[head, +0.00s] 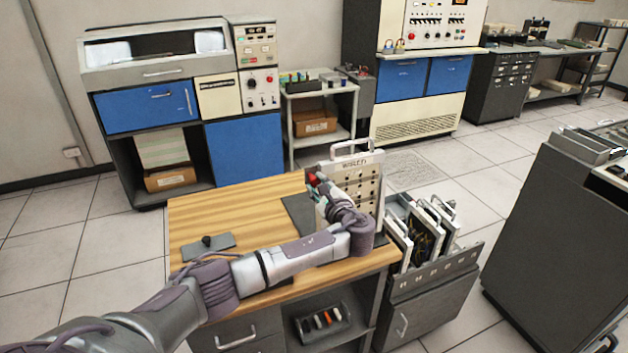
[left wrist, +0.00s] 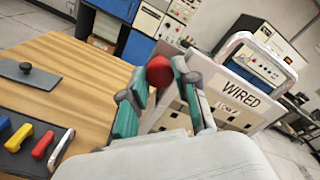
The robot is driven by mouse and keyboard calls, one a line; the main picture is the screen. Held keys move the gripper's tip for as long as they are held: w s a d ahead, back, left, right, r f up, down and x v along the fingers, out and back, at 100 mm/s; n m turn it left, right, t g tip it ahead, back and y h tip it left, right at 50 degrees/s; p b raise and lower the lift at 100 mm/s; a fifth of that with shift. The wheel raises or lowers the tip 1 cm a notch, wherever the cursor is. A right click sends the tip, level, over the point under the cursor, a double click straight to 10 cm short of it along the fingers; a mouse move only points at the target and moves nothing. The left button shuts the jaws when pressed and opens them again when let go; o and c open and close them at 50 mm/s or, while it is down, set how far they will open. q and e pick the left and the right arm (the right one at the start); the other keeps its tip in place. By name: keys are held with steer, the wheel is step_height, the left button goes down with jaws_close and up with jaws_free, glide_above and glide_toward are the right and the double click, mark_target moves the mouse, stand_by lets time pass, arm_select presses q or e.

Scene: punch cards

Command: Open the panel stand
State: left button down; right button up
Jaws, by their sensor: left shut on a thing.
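A white panel marked WIRED (head: 365,190) stands upright, with a handle on top and rows of dark holes. It also shows in the left wrist view (left wrist: 243,95). It stands at a dark base plate (head: 298,212) on the wooden table. My left gripper (head: 316,184) is at the panel's left edge. In the left wrist view its teal fingers (left wrist: 158,85) are closed around a round red knob (left wrist: 159,71). My forearm and hand hide the panel's lower left part and much of the base, so how the knob joins the stand is hidden. My right gripper is not in view.
A grey plate with a black knob (head: 208,244) lies on the table's left. Small coloured pieces (left wrist: 42,144) lie on a dark surface at the lower left of the wrist view. A grey rack (head: 432,277) holding several panels stands right of the table. A dark cabinet (head: 555,250) stands farther right.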

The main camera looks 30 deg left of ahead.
arm_select(q)
steer(key=shift+s+d+f+t+y, duration=0.2)
steer(key=shift+s+d+t+y, duration=0.1)
steer(key=shift+s+d, duration=0.45)
steer(key=shift+d, duration=0.15)
steer(key=shift+f, duration=0.2)
steer(key=c, duration=1)
jaws_free()
steer(key=shift+o, duration=0.7)
steer(key=shift+d+r, duration=0.1)
steer(key=v, duration=1.2)
